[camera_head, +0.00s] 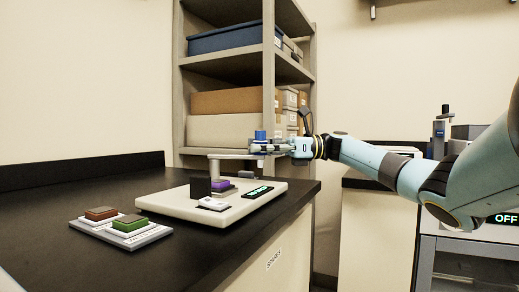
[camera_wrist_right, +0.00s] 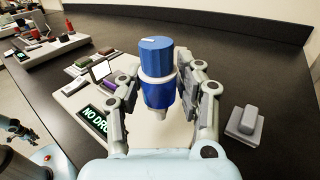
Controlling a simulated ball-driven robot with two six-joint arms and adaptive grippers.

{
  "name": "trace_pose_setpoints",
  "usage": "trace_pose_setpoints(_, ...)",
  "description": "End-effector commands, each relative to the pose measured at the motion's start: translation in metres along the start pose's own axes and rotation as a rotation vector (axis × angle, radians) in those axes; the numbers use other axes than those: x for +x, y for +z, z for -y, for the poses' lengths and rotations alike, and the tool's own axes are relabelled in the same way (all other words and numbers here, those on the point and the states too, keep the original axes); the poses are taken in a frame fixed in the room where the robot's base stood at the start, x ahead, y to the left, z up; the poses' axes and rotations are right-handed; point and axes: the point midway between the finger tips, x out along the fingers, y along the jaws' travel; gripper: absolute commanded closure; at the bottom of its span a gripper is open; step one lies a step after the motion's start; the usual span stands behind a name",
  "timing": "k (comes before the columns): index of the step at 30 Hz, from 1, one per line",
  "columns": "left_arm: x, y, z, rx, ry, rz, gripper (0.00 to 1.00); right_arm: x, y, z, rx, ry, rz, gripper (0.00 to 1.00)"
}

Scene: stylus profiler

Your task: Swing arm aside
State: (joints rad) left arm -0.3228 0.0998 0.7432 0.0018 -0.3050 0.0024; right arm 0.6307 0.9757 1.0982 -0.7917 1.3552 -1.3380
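The profiler's pale base plate (camera_head: 225,213) sits on the black counter. Its grey swing arm (camera_head: 231,156) reaches from a post to the right, over the plate. A blue knob (camera_head: 260,135) stands upright near the arm's outer end; it also shows in the right wrist view (camera_wrist_right: 157,75). My right gripper (camera_head: 262,148) is at the knob, with one finger on each side. In the wrist view, narrow gaps show between knob and fingers. A purple piece (camera_head: 220,184) sits on the plate beside a dark upright block (camera_head: 200,188). Part of what looks like my left arm shows small at the wrist view's left edge.
A lit display (camera_head: 258,191) is on the plate. A light tray (camera_head: 122,232) with brown and green samples lies to the left. A shelf (camera_head: 268,70) with boxes stands behind. A grey block (camera_wrist_right: 245,122) lies right of my gripper in the wrist view.

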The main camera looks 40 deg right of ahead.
Motion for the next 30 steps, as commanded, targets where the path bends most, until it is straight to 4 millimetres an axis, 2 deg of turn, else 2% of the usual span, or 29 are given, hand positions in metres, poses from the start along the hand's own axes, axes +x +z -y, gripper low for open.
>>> trace_pose_setpoints(1,0.0,-0.002,0.0,0.0,0.0,-0.003,0.6,0.0,0.0,0.0,-0.001,-0.001,0.0,0.56)
trace_pose_setpoints(4,0.001,-0.005,0.0,-0.001,0.0,-0.006,0.6,0.0,0.0,0.001,-0.002,-0.003,0.0,0.45)
trace_pose_setpoints(9,0.001,-0.009,0.0,-0.001,0.0,-0.01,0.6,-0.001,0.0,0.001,-0.003,-0.005,0.0,0.45)
trace_pose_setpoints(14,0.001,-0.003,-0.003,-0.002,0.003,-0.001,0.6,-0.006,0.0,0.002,-0.002,-0.006,-0.002,0.45)
trace_pose_setpoints(17,0.001,-0.003,-0.002,-0.002,0.002,-0.002,0.6,-0.021,-0.001,0.002,-0.002,-0.009,-0.005,0.45)
trace_pose_setpoints(27,0.001,-0.003,-0.001,-0.001,0.001,-0.002,0.6,-0.095,0.0,0.002,-0.001,-0.008,-0.001,0.45)
trace_pose_setpoints(30,0.001,-0.003,-0.001,-0.001,0.0,-0.002,0.6,-0.108,0.0,0.002,-0.003,-0.006,0.0,0.45)
